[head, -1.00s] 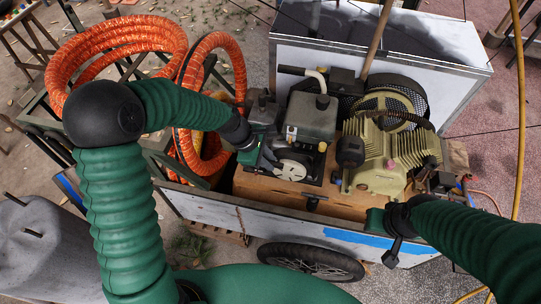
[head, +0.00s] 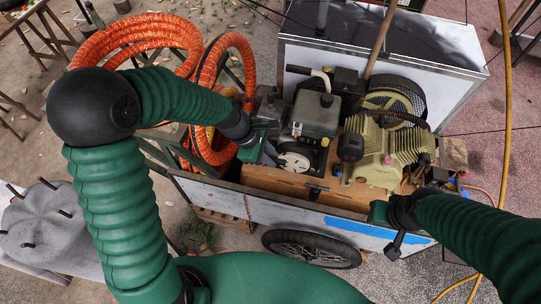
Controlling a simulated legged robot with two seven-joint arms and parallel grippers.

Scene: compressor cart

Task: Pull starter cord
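The compressor cart holds a small engine (head: 315,115) with a dark tank on top. Its round, pale starter cover (head: 293,160) faces me. I cannot make out the starter cord or its handle. My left gripper (head: 268,152) is just left of the starter cover, its grey finger close to the engine's side. Whether it touches or grips anything is hidden. My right gripper (head: 395,242) is by the cart's near wall, below and right of the engine, apart from the starter. Its finger opening is not clear.
The olive compressor pump (head: 383,155) sits right of the engine. Orange coiled hose (head: 215,65) hangs at the cart's left end. The cart's near wall (head: 230,200) and wheel (head: 310,248) stand before me. A grey block with pegs (head: 45,225) is at lower left.

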